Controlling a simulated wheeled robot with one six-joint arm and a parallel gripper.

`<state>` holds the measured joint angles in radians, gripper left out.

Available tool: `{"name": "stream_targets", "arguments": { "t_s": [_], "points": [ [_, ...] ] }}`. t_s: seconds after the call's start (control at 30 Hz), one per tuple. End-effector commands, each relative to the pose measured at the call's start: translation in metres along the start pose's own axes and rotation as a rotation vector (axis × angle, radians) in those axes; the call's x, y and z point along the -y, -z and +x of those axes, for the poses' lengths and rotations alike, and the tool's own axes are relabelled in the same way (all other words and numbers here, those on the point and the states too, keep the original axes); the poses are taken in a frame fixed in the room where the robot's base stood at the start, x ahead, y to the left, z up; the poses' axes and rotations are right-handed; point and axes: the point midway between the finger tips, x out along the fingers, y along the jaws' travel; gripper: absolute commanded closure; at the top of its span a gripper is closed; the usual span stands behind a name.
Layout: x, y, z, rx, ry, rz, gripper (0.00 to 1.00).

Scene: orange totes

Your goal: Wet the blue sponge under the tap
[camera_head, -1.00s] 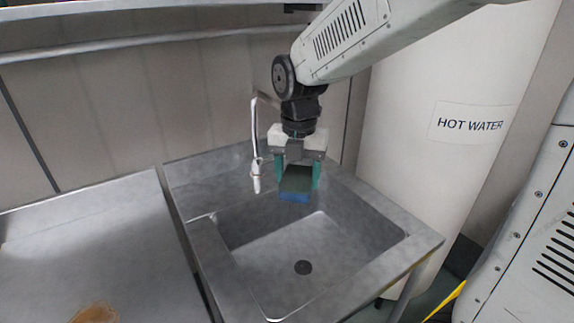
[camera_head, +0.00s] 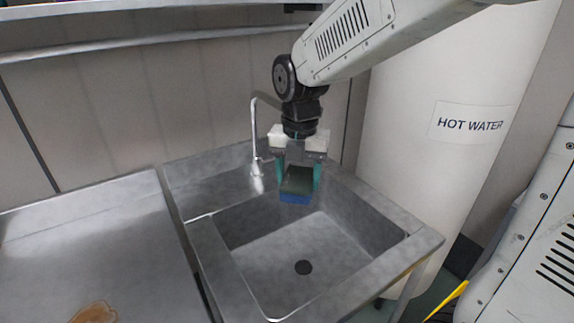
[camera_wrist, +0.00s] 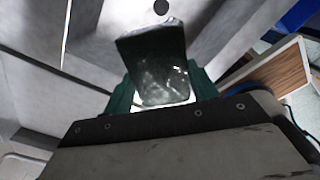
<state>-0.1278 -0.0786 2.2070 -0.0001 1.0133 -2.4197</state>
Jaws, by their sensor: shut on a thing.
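The sponge (camera_head: 295,197) is held over the back part of the sink basin, its lower side blue and its upper side dark green. My gripper (camera_head: 297,178) points down with its teal fingers shut on the sponge's two sides. In the wrist view the sponge (camera_wrist: 155,65) shows its dark face between the fingers of my gripper (camera_wrist: 158,85). The tap (camera_head: 255,140) is a thin curved pipe at the back of the sink, just left of my gripper. I cannot tell whether water runs from it. The sink (camera_head: 245,285) is grey metal and its basin is empty.
A white hot water tank (camera_head: 440,170) stands close on the right. A metal shelf rail (camera_head: 150,42) runs along the wall above.

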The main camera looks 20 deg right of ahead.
Motion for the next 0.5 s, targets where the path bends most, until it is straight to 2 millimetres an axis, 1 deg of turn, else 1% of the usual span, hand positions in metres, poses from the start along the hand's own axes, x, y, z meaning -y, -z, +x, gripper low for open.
{"name": "stream_targets", "arguments": {
  "t_s": [0.37,0.5],
  "points": [
    [0.0001,0.0002,-0.0003,0.0,0.0,0.0,0.61],
    [0.0033,0.0058,-0.0057,0.001,-0.001,0.0,0.61]
  ]
}}
